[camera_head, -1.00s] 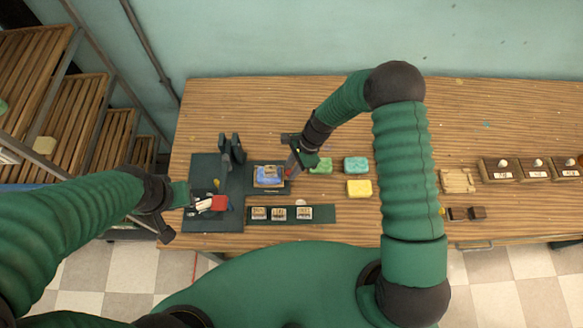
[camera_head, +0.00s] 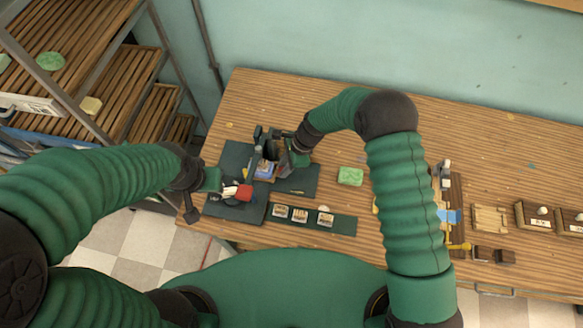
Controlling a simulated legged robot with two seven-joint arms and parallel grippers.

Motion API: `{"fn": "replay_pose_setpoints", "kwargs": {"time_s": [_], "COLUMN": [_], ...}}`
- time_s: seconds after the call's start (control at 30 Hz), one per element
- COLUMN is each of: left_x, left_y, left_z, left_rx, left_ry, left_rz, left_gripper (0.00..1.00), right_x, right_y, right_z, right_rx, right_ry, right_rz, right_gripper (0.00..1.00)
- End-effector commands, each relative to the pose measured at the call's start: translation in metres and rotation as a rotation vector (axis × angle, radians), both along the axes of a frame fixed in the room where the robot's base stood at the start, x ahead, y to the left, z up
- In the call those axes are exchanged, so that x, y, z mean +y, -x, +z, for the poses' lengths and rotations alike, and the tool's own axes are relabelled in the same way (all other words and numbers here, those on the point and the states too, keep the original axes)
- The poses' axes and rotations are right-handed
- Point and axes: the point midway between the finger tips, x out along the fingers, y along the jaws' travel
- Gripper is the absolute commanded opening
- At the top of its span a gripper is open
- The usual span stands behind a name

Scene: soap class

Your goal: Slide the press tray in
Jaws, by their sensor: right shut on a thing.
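The press (camera_head: 266,134) is a dark device with upright posts on a dark green base at the left of the table. The small press tray (camera_head: 264,171), with a blue piece on it, is at the front of the press, close to its posts. My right gripper (camera_head: 287,160) is shut on the tray at its right side; the fingertips are small and partly hidden. How deep the tray sits in the press is hard to tell. My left gripper (camera_head: 215,181) is beside a red-ended lever (camera_head: 243,192) on the press's left front; its jaws are unclear.
A dark strip (camera_head: 343,224) with several small stamps lies at the front. A green soap (camera_head: 350,176) lies to the right, near my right arm. A wooden tray (camera_head: 489,219) and dark boxes (camera_head: 535,217) stand further right. A slatted shelf (camera_head: 75,95) stands at the left.

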Motion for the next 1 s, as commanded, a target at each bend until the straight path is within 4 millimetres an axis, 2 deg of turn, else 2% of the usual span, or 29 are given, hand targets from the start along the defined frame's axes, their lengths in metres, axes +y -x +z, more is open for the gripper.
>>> {"fn": "replay_pose_setpoints", "kwargs": {"time_s": [0.13, 0.17, 0.3, 0.83, 0.93, 1.0], "left_x": [0.0, 0.0, 0.0, 0.0, 0.0, 0.0], "left_y": [0.0, 0.0, 0.0, 0.0, 0.0, 0.0], "left_z": [0.0, 0.0, 0.0, 0.0, -0.001, -0.004], "left_rx": [0.0, 0.0, 0.0, 0.0, 0.0, 0.0], "left_ry": [0.0, 0.0, 0.0, 0.0, 0.0, 0.0], "left_rz": [0.0, 0.0, 0.0, 0.0, 0.0, 0.0], "left_gripper": [0.36, 0.36, 0.36, 0.36, 0.36, 0.36], "right_x": [0.003, 0.003, 0.003, 0.001, -0.002, -0.006], "right_y": [-0.002, -0.002, -0.001, 0.001, 0.0, -0.001], "right_z": [0.003, 0.003, 0.003, 0.003, 0.009, 0.02], "right_rx": [-0.005, -0.005, -0.004, 0.0, -0.001, -0.003], "right_ry": [-0.005, -0.005, -0.004, -0.004, -0.003, -0.005], "right_rz": [0.0, 0.0, 0.0, 0.002, 0.001, 0.002], "right_gripper": [0.0, 0.26, 0.44, 0.45, 0.45, 0.45]}}
